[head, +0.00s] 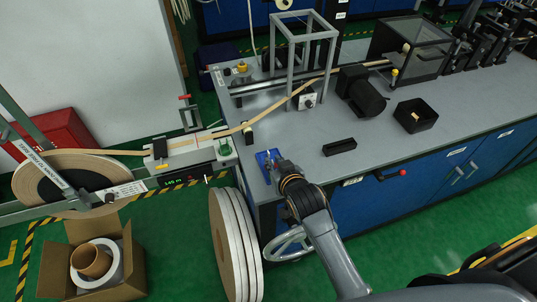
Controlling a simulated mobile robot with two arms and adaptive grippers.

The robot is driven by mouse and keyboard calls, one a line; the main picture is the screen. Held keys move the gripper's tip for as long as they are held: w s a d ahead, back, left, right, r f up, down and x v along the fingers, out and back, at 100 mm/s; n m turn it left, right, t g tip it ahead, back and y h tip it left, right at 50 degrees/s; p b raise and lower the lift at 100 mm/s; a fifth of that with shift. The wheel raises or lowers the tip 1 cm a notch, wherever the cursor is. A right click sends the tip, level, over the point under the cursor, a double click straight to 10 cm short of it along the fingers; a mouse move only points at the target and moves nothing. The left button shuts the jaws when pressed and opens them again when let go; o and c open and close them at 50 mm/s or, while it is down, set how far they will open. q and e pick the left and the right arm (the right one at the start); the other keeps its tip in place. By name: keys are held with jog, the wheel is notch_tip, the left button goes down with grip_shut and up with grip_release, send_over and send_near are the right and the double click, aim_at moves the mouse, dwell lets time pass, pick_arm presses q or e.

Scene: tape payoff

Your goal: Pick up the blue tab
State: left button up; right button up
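A small flat blue piece (262,158), which looks like the blue tab, lies on the grey bench top near its front left corner. My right gripper (275,167) reaches over the bench edge from the lower right and is at the blue piece, covering part of its right side. The fingertips are small and dark here. I cannot tell whether they are open or shut, or whether they touch the piece. My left gripper is not in view.
A black bar (340,147) and an open black box (415,116) lie right of my gripper. A grey frame (328,50) stands behind. Tan tape (265,118) runs across the bench's left end. Large rolls (237,245) stand below on the green floor.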

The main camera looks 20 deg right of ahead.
aim_at(270, 155)
jog(key=shift+w, duration=0.55)
jog(key=shift+p+x, duration=0.6)
jog(key=shift+x, duration=1.55)
jog(key=shift+d+r, duration=0.1)
grip_shut()
